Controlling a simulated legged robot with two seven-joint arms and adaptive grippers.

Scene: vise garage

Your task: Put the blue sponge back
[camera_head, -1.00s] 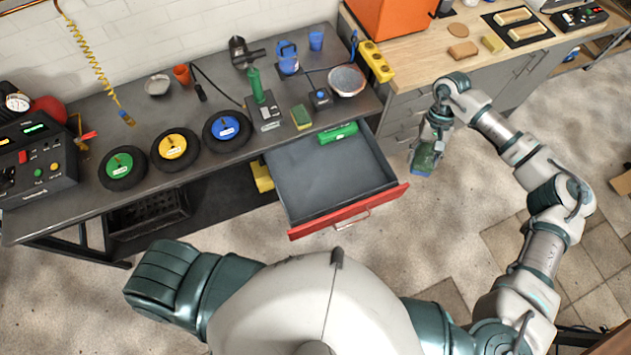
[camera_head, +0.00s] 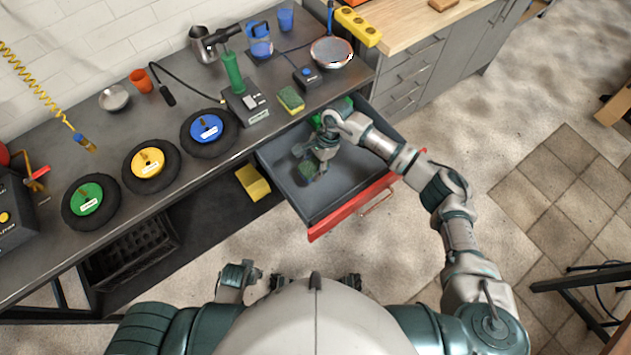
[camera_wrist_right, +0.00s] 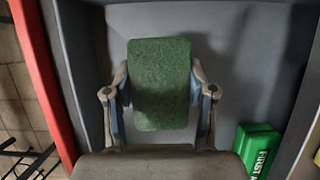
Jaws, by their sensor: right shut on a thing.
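My right gripper (camera_head: 322,150) is inside the open drawer (camera_head: 350,180) and shut on the blue sponge (camera_head: 307,170). In the right wrist view the sponge's green scouring face (camera_wrist_right: 160,85) points at the camera, between the two fingers of the right gripper (camera_wrist_right: 160,108). The drawer has a red front (camera_head: 365,205).
A green first-aid box (camera_wrist_right: 258,148) lies in the drawer, partly hidden by my arm in the head view. A yellow-green sponge (camera_head: 291,98) sits on the bench above. Blue, yellow and green-labelled discs (camera_head: 207,128) stand further left. The drawer's front area is clear.

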